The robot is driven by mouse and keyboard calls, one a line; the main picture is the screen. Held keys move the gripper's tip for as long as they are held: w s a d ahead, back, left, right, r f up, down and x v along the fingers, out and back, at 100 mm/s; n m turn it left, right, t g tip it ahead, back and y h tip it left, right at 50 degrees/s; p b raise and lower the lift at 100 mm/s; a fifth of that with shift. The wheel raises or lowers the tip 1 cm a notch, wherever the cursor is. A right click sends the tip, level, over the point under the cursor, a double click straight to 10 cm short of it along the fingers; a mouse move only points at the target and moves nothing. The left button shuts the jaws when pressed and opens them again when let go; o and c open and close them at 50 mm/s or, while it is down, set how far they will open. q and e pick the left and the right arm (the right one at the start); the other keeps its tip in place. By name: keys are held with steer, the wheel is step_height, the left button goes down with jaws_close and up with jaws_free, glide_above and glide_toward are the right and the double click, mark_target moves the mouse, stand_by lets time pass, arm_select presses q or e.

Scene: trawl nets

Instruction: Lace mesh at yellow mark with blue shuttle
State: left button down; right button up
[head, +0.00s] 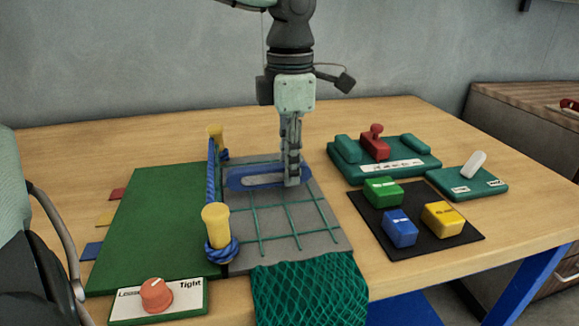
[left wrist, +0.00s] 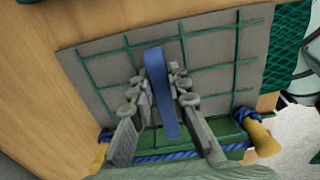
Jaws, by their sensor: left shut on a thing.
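My left gripper (head: 291,178) points down over the far part of the grey mesh board (head: 318,235). In the left wrist view the shuttle (left wrist: 156,75) runs between the fingers of the gripper (left wrist: 160,88), over the green mesh cords (left wrist: 205,68). I cannot tell whether the shuttle touches the board. No yellow mark on the mesh can be made out. My right gripper is not in view.
Two yellow posts (head: 216,222) with a blue rope (head: 211,175) stand along the board's left side. A green net (head: 310,290) hangs at the front. A dial (head: 157,295) sits front left. Green, blue and yellow blocks (head: 441,218) sit on a black mat (head: 372,212) to the right.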

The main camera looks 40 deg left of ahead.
arm_select(q)
step_height(320, 180, up, 4)
steer(key=shift+r+p, duration=0.1)
steer(key=shift+p, duration=0.65)
steer(key=shift+r, duration=1.3)
steer(key=shift+s+a+b, duration=0.2)
steer(key=shift+s+a, duration=0.65)
steer(key=shift+s, duration=0.2)
steer(key=shift+s+a+b, duration=0.15)
steer(key=shift+s+a, duration=0.7)
steer(key=shift+s, duration=0.25)
steer(key=shift+s+a+b, duration=0.2)
steer(key=shift+s+a, duration=0.65)
steer(key=shift+s, duration=0.2)
steer(key=s+a+b, duration=0.4)
steer(key=s+a, duration=0.1)
steer(key=s, duration=0.2)
steer(key=shift+a+b, duration=0.35)
steer(key=shift+b, duration=0.05)
steer(key=shift+s, duration=0.1)
